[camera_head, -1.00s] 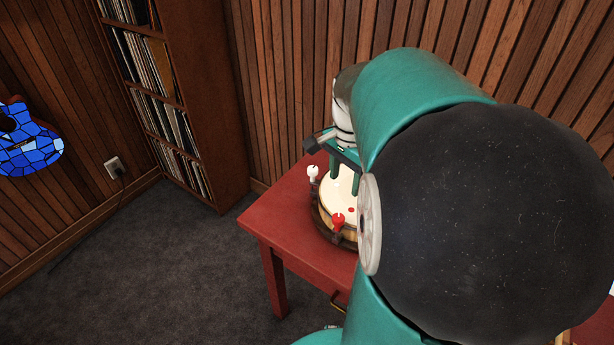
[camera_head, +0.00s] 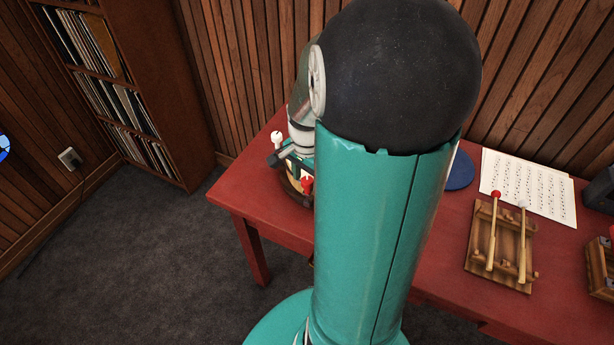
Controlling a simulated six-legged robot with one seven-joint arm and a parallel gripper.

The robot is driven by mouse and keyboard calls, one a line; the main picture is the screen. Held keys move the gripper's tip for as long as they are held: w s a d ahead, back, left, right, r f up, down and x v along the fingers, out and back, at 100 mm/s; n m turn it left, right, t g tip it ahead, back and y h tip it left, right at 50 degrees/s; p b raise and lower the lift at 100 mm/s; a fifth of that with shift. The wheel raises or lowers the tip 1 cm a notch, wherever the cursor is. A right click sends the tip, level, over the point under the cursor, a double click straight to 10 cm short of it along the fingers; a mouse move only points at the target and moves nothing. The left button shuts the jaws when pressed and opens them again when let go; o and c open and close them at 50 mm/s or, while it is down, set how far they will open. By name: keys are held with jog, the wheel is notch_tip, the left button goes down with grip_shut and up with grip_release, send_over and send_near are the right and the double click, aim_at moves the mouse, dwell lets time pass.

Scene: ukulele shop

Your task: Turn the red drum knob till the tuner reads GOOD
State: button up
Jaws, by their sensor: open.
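The red knob (camera_head: 307,186) stands at the rim of the drum (camera_head: 293,191) on the red table. A white knob (camera_head: 277,139) shows at the drum's far left edge. My gripper (camera_head: 288,168) is low over the drum, between the white and red knobs, and is open. Its fingertips are partly hidden, and I cannot tell whether they touch anything. My green arm hides most of the drum. I cannot make out a tuner in this view.
On the red table (camera_head: 446,240) lie a wooden rack (camera_head: 508,246) with two mallets, a sheet of music (camera_head: 530,184) and a blue round thing (camera_head: 461,170). Dark objects stand at the right edge. A record shelf (camera_head: 130,75) stands at the back left.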

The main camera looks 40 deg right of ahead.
jog(key=c, duration=1)
jog(key=shift+o, duration=0.2)
jog(key=shift+r+n, duration=0.1)
jog(key=shift+n, duration=2.7)
jog(key=shift+d, duration=0.1)
jog(key=o, duration=1)
jog(key=shift+c, duration=0.2)
